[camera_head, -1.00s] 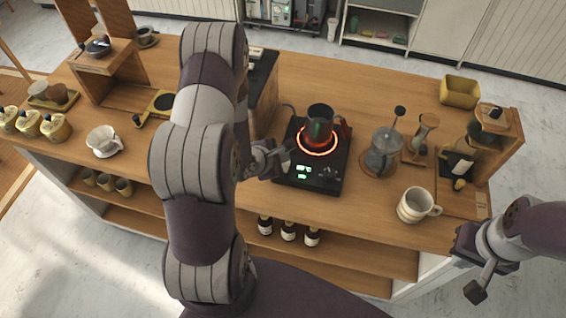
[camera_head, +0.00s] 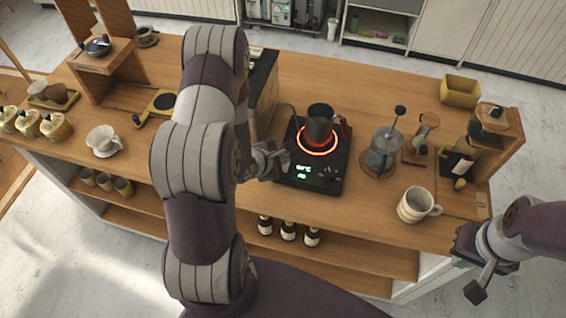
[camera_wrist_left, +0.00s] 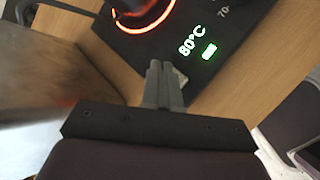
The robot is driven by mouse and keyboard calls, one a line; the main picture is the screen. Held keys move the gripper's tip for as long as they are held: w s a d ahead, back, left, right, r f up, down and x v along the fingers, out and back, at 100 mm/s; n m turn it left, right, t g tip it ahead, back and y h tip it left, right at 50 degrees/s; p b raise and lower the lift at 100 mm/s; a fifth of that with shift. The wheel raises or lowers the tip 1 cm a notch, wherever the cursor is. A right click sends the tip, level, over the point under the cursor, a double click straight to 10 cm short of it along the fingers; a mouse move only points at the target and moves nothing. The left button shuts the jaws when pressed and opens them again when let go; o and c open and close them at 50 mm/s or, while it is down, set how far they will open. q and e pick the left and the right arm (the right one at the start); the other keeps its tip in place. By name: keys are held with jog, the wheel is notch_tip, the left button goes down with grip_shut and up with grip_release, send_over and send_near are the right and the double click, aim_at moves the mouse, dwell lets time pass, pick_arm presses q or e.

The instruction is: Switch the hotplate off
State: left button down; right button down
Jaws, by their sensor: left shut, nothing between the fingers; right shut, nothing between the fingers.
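The hotplate (camera_head: 315,183) is a flat black slab on the counter, with a glowing orange-red ring (camera_head: 317,153) under a dark jug (camera_head: 320,122). Its display (camera_head: 303,168) is lit green and reads 80°C in the left wrist view (camera_wrist_left: 192,40), with a green patch (camera_wrist_left: 209,50) beside it. My left gripper (camera_head: 284,162) is shut and empty at the hotplate's left front edge. In the left wrist view its fingertips (camera_wrist_left: 163,66) are close to the front corner, just short of the display; contact cannot be told. My right gripper (camera_head: 466,268) is shut and empty, off the counter at the right.
A glass press (camera_head: 382,155) stands right of the hotplate, and a cream mug (camera_head: 415,206) sits nearer the front edge. A box-like machine (camera_head: 264,92) stands close on the left of the hotplate. The counter in front of the hotplate is free.

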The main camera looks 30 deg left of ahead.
pick_arm(q)
jog(key=shift+f, duration=0.5)
dwell(0.6)
jog(key=shift+r, duration=0.1)
jog(key=shift+r+p, duration=0.85)
jog(key=shift+r, duration=0.05)
notch_tip(320, 180, up, 6)
jog(key=p, duration=0.6)
